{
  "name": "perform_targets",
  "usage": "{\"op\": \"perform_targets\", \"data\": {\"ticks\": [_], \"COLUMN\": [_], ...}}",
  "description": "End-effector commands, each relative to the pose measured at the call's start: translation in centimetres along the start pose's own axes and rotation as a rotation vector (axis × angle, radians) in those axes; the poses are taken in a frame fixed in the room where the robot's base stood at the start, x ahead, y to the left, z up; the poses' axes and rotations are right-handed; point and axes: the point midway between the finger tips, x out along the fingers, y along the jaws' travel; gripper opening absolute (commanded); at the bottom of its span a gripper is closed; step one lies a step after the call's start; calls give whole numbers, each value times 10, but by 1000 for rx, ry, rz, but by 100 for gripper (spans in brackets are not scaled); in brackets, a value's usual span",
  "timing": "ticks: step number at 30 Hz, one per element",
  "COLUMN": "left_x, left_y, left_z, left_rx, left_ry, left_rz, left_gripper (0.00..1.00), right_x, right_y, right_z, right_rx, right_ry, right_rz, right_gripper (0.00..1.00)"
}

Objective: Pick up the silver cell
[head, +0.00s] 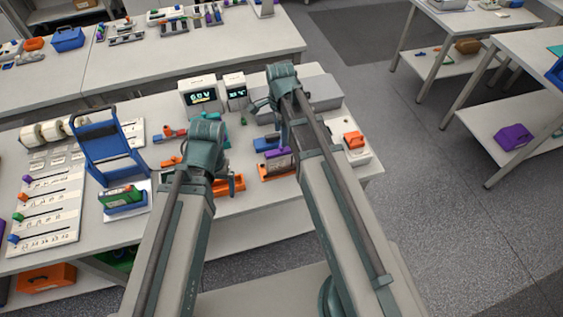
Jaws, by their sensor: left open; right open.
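I cannot make out a silver cell for certain; it may be hidden behind my arms or too small to tell. My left gripper (210,128) is over the middle of the workbench (235,213), mostly hidden by its own wrist, and is open.
Two display units (199,95) (235,90) stand at the bench's back. A white unit with an orange block (353,140) is at the right end. An orange bin (46,276) sits below.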

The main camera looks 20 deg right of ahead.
Motion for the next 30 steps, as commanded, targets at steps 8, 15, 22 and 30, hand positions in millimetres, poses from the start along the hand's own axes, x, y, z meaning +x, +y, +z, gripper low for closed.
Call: {"op": "perform_targets", "data": {"ticks": [8,15,22,30], "left_x": [48,69,70,96], "left_y": [4,6,6,9], "left_z": [-3,-4,-4,-6], "left_rx": [9,7,7,6], "left_ry": [0,0,0,0], "left_rz": [-2,-2,-2,-2], "left_gripper": [95,95,95,95], "right_x": [48,69,70,97], "right_y": [0,1,1,7], "right_z": [0,0,0,0], "right_rx": [-1,-2,-2,-2], "right_ry": [0,0,0,0], "right_rz": [0,0,0,0], "right_gripper": [70,70,70,70]}}
